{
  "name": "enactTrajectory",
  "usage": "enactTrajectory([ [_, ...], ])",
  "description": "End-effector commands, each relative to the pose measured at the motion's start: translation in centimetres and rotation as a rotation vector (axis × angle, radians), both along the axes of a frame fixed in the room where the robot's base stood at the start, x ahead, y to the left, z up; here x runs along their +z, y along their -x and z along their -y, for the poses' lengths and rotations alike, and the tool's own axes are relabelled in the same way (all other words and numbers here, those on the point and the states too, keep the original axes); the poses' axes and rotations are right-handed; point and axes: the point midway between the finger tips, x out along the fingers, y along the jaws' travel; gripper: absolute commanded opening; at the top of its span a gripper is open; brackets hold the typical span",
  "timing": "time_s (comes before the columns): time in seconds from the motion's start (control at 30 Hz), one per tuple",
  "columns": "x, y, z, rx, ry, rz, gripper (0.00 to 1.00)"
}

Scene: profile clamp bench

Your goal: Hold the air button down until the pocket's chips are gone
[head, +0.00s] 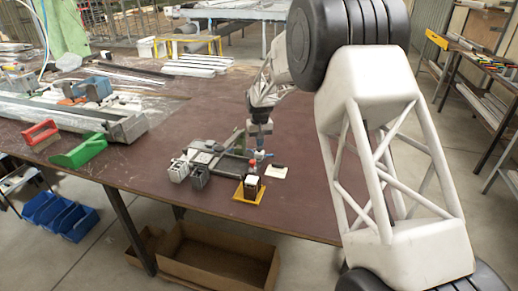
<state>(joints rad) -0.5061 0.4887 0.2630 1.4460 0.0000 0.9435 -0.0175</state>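My gripper (260,130) points down over the bench, right of the clamp fixture (207,157). Its fingers are too small to tell whether they are open or shut. Just below it is a small part with a red top (259,154), which may be the air button; I cannot tell whether the gripper touches it or whether it is pressed. The clamp fixture is dark, with a light plate and two grey blocks (189,173) at its front left. The pocket and any chips in it cannot be made out.
A dark block (251,187) stands on a yellow plate (262,196) near the front edge of the brown bench (200,111). A small white card (275,171) lies beside it.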

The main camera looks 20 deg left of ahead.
Motion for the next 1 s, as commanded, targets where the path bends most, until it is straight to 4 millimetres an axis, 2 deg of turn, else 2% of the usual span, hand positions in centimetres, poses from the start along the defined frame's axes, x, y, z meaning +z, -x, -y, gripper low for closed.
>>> enactTrajectory([
  [1.0, -1.9, 0.0, 0.0, 0.0, 0.001, -0.001, 0.0],
])
